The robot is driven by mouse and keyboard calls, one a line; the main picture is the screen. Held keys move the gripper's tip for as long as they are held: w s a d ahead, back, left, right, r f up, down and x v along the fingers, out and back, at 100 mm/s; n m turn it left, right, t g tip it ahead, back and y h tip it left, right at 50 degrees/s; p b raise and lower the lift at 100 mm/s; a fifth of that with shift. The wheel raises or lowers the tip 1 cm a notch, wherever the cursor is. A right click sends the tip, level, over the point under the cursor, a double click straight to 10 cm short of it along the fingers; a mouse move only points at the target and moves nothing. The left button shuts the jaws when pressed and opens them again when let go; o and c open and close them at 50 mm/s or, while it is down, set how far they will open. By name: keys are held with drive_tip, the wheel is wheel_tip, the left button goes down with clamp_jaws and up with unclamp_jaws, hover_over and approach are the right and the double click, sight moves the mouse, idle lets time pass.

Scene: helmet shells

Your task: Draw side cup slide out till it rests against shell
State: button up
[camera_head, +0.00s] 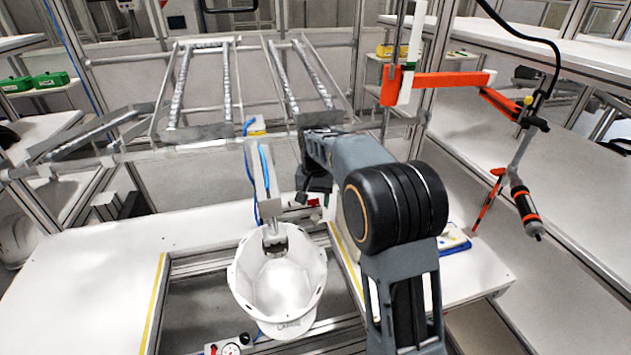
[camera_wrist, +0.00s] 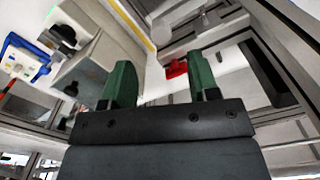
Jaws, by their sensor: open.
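A white helmet shell (camera_head: 262,306) sits open side up in the fixture in the head view. A grey upright bar (camera_head: 266,195) with blue hoses reaches down to the shell's rear edge. A small red part (camera_head: 314,201) shows just right of and behind the shell. In the wrist view a red block (camera_wrist: 176,69) lies beyond and between the fingers. I cannot tell whether it belongs to the side cup slide, and no cup is clearly seen. My gripper (camera_wrist: 160,75) is open and empty, its green fingers apart. In the head view my gripper (camera_head: 313,187) hangs behind and right of the shell.
White worktops flank the fixture, the left one (camera_head: 75,285) largely clear. A blue-and-white tray (camera_head: 455,243) lies on the right worktop. A hanging tool (camera_head: 525,210) on an orange arm (camera_head: 450,79) is at the right. Sloped metal racks (camera_head: 205,85) stand behind.

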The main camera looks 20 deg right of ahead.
wheel_tip(320, 180, up, 7)
idle(0.3)
